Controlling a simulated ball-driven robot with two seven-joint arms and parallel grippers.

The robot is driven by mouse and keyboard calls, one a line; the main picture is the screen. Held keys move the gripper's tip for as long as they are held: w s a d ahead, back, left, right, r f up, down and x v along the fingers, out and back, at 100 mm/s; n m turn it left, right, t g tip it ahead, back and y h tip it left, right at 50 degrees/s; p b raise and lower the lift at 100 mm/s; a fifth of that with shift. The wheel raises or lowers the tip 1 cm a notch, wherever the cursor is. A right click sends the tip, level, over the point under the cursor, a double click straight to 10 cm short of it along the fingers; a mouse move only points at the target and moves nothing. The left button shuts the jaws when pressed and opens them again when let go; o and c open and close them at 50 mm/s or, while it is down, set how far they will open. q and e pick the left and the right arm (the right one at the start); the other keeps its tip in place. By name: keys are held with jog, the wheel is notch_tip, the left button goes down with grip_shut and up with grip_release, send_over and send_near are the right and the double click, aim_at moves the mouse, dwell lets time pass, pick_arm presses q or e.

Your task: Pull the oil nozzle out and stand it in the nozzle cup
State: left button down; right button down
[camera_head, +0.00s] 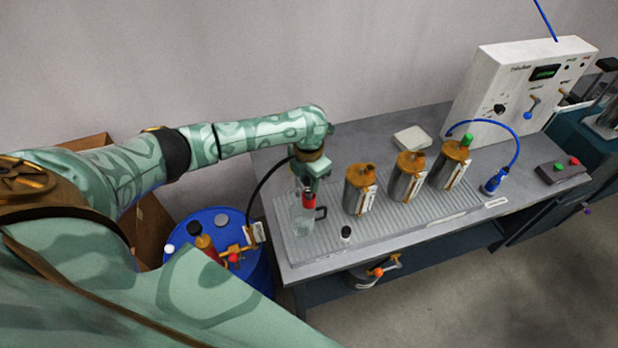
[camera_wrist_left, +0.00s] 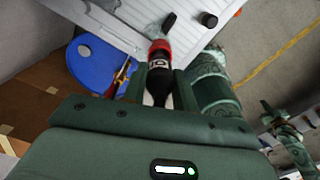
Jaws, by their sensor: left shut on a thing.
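My left gripper (camera_head: 309,187) is shut on the oil nozzle (camera_head: 309,199), which has a red section. In the left wrist view the black and red nozzle (camera_wrist_left: 158,72) lies between the two jaws. A black hose (camera_head: 264,186) arches from the blue drum towards the gripper. A clear cup with a dark handle (camera_head: 302,226) stands on the ribbed bench tray, right under the nozzle. I cannot tell whether the nozzle's tip is inside it. In the left wrist view my right arm (camera_wrist_left: 290,128) shows small at the right, its jaws unclear.
The blue drum (camera_head: 262,272) with its pump stands left of the bench. A small black-capped bottle (camera_head: 346,234) is right of the cup. Metal canisters with orange tops (camera_head: 359,190) stand further right. A white control box (camera_head: 521,92) is at the back right.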

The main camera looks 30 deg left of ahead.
pick_arm(q)
jog(key=shift+f+b, duration=0.7)
jog(key=shift+f, duration=0.3)
jog(key=c, duration=1)
grip_release()
jog(key=shift+c, duration=0.2)
jog(key=shift+r, duration=0.15)
notch_tip(320, 180, up, 16)
jog(key=p, duration=0.3)
